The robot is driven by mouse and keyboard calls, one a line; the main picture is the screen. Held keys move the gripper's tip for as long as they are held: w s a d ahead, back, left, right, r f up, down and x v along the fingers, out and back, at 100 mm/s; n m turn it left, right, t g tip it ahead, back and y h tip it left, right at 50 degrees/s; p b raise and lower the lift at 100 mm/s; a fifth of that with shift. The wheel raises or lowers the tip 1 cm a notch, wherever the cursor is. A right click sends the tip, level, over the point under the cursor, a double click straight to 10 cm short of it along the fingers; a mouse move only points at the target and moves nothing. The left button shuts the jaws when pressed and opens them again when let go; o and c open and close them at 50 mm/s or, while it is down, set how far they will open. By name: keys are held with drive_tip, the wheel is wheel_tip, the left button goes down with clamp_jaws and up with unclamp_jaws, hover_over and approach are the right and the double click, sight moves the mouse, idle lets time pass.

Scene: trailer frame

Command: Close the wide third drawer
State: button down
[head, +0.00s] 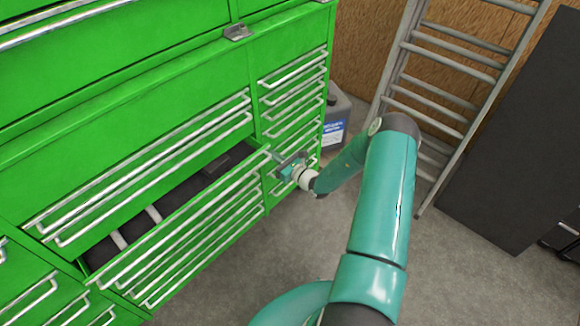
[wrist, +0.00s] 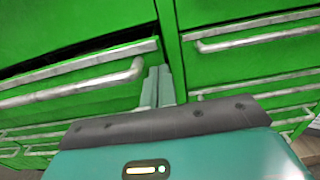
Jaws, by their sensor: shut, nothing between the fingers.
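The wide drawer (head: 130,218) of the green cabinet stands partly open in the head view. Its dark inside shows, with a few pale items and a dark block in it. In the wrist view its front with a silver handle (wrist: 75,88) is at the left, with a dark gap above it. My gripper (head: 274,156) is at the right end of this drawer front, close to the post between the wide and narrow drawers. In the wrist view the two fingers (wrist: 157,86) are together and empty; whether they touch the drawer front is unclear.
A column of narrow shut drawers (head: 292,97) is right of the wide ones. A grey jug (head: 335,120) stands on the floor beside the cabinet. A ladder (head: 455,75) leans at the back, near a dark panel (head: 515,135). The concrete floor (head: 285,255) is free in front.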

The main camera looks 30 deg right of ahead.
sight(267, 151)
drive_tip(key=shift+x, duration=2.1)
